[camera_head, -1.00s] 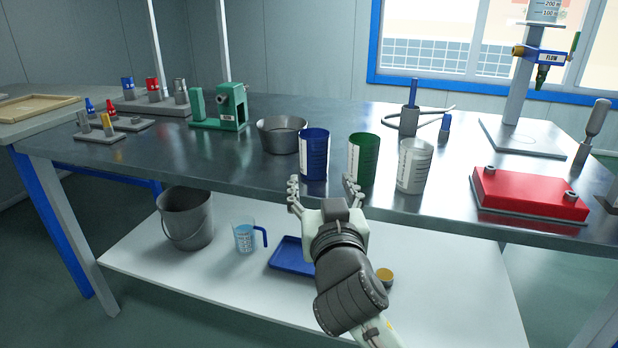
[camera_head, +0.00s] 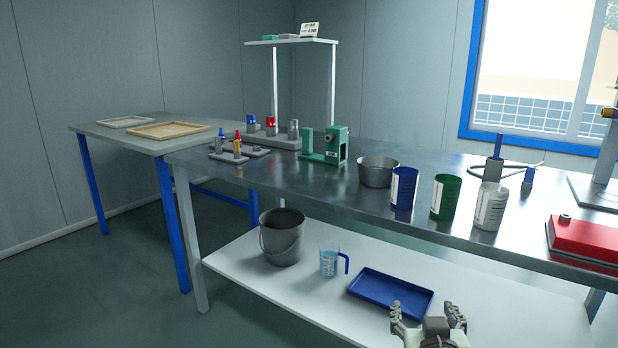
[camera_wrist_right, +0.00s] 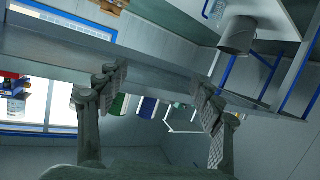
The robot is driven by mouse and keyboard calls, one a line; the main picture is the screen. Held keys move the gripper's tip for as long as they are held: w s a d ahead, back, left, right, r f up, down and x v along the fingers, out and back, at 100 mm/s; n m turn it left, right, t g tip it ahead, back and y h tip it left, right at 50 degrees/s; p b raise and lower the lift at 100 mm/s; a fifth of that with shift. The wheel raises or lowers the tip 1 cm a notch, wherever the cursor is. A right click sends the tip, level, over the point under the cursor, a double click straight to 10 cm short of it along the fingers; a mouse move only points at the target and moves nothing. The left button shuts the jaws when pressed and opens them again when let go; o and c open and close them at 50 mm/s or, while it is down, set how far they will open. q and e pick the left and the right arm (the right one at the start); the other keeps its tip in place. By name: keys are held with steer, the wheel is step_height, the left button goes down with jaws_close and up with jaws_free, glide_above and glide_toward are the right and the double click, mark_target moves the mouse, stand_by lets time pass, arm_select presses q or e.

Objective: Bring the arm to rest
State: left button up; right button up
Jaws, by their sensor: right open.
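My right gripper (camera_head: 428,322) shows at the bottom of the head view, in front of the lower shelf and below the tabletop. Its two fingers stand apart with nothing between them. In the right wrist view its fingers (camera_wrist_right: 160,95) are also spread and empty, with the bench edge beyond them. The view there is strongly tilted. My left gripper is in neither view.
The white shelf (camera_head: 320,300) below holds a bucket (camera_head: 282,238), a jug (camera_head: 329,263) and a blue tray (camera_head: 390,293).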

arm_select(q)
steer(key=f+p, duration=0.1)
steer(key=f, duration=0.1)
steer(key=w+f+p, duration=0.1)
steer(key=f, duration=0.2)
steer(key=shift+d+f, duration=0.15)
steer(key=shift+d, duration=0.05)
arm_select(e)
steer(key=s+d+f+n+g, duration=0.1)
steer(key=s+d+f+g, duration=0.1)
steer(key=s+f, duration=0.5)
steer(key=s+d+f+g+y, duration=0.1)
steer(key=s+f+g, duration=0.4)
steer(key=f, duration=0.7)
steer(key=s+d+f+n+g, duration=0.1)
steer(key=s+d+f+g, duration=0.2)
steer(key=s+f, duration=0.6)
steer(key=shift+s+d+f+n+g+y, duration=0.15)
steer(key=shift+s+d+n+g+y, duration=0.15)
steer(key=shift+d+y, duration=0.15)
